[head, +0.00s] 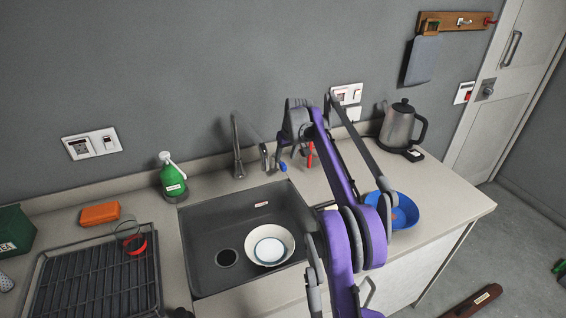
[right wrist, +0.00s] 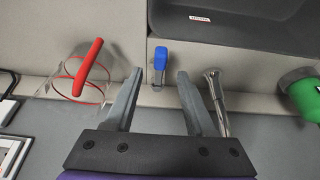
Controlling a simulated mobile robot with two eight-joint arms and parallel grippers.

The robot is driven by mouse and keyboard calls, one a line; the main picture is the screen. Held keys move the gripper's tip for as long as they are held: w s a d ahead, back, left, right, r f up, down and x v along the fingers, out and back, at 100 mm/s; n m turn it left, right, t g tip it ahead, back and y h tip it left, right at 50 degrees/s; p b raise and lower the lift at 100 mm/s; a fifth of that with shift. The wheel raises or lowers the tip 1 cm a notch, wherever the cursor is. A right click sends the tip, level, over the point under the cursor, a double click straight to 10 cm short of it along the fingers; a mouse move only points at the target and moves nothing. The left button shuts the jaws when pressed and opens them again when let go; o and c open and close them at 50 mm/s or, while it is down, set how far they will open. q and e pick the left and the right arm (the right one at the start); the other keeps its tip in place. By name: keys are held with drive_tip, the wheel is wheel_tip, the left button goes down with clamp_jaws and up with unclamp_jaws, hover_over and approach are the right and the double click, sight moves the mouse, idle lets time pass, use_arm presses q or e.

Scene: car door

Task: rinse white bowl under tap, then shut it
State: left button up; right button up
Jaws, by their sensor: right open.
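The white bowl (head: 283,256) sits in the dark sink (head: 220,215), right of the drain, with a pale blue ring inside it. The metal tap spout (head: 237,150) stands behind the sink; it also shows in the right wrist view (right wrist: 217,100). I make out no water stream. The tap's blue handle (head: 283,167) is right of the spout. My right gripper (head: 283,158) is open at this handle. In the right wrist view the handle (right wrist: 161,57) lies just beyond and between the open fingertips (right wrist: 159,75), apparently untouched. My left gripper is not in view.
A red-handled clear jug (right wrist: 83,75) stands beside the handle. A green soap bottle (head: 172,181) is left of the tap. A blue bowl (head: 405,212) and a kettle (head: 397,125) are on the right counter. A drying rack (head: 95,285) lies left of the sink.

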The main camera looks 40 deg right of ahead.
sight(283, 164)
drive_tip(key=shift+x, duration=2.35)
drive_tip(key=shift+c, duration=0.2)
clamp_jaws()
